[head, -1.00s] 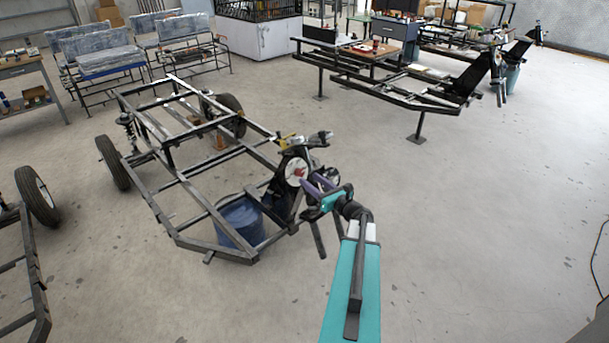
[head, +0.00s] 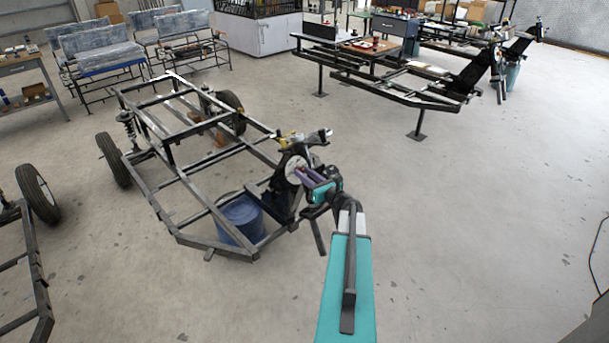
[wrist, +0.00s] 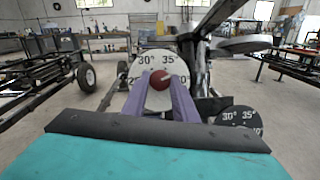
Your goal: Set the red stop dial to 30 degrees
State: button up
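The red stop dial (wrist: 160,80) is a round red knob at the centre of a white disc (wrist: 158,60) with degree marks. In the wrist view, "30°" is at the disc's upper left and "35°" at its upper right. A pale line on the knob slants to the upper right. My gripper (wrist: 160,88) has its two purple fingers apart, one on each side of the knob. I see no clear contact. In the head view my gripper (head: 312,180) is at the white disc (head: 293,167) on the frame's front, and the knob is hidden.
A dark dial (wrist: 238,119) with similar marks sits at the lower right in the wrist view. A dark bar and flat lever (wrist: 244,44) are close above. A blue bucket (head: 240,222) stands under the metal frame (head: 188,240). The floor to the right is clear.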

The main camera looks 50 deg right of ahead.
jog(key=shift+c, duration=1.2)
jog(key=shift+f+n+y+b, duration=0.2)
jog(key=shift+n+y+b, duration=0.2)
jog(key=shift+n+b, duration=0.3)
jog(key=n+g+y+b, duration=0.1)
jog(key=n+y+b, duration=0.1)
jog(key=n+b, duration=0.2)
jog(key=n+y+b, duration=0.2)
jog(key=n+b, duration=0.2)
jog(key=n, duration=0.3)
jog(key=d+n+g+y+b, duration=0.1)
jog(key=n+y+b, duration=0.1)
jog(key=n+b, duration=0.2)
jog(key=shift+w+r+n+g, duration=0.1)
jog(key=shift+r+n+g, duration=0.2)
jog(key=shift+n, duration=0.4)
jog(key=n, duration=0.1)
jog(key=n+g+b, duration=0.1)
jog(key=n, duration=0.3)
jog(key=shift+r+g+y+b, duration=0.25)
jog(key=shift+g+y+b, duration=0.05)
jog(key=shift+g, duration=0.1)
